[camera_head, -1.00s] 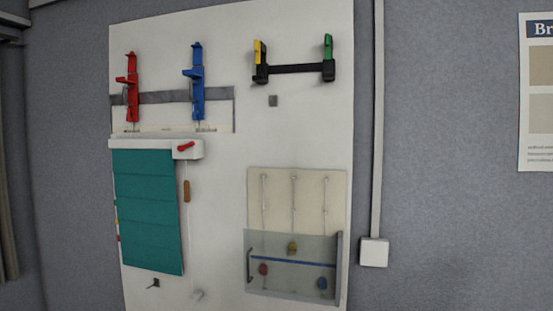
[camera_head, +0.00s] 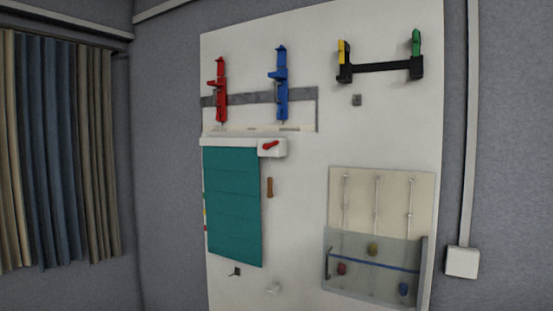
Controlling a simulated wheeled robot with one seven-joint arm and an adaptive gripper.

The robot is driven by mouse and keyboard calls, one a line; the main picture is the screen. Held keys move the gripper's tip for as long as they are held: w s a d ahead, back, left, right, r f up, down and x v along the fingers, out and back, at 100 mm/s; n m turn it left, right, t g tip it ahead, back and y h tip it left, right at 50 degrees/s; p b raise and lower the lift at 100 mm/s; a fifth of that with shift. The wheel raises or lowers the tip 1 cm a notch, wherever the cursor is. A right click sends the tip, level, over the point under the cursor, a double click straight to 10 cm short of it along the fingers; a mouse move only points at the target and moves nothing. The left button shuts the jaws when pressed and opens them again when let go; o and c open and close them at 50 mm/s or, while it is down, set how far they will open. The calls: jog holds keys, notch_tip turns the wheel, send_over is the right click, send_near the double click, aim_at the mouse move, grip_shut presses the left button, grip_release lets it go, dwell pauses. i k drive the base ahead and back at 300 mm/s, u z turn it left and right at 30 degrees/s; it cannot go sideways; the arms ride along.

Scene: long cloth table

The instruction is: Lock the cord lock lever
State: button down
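The cord lock lever (camera_head: 270,145) is a small red lever on a white box at the right end of the blind's headrail (camera_head: 222,142). It lies slanted, its right end a little higher. A teal blind (camera_head: 232,205) hangs down from the headrail. A brown wooden cord pull (camera_head: 269,187) hangs below the lever box, right of the blind. My gripper is not in view.
The white board (camera_head: 310,60) also carries a red clamp (camera_head: 220,90), a blue clamp (camera_head: 281,85), a black bar (camera_head: 381,67) with yellow and green handles, and a clear-fronted panel (camera_head: 372,255) with knobs. Curtains (camera_head: 60,150) hang at left. A wall box (camera_head: 462,262) is at right.

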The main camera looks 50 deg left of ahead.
aim_at(265, 146)
jog(key=k, duration=0.85)
jog(key=u, duration=1.35)
jog(key=i, duration=0.5)
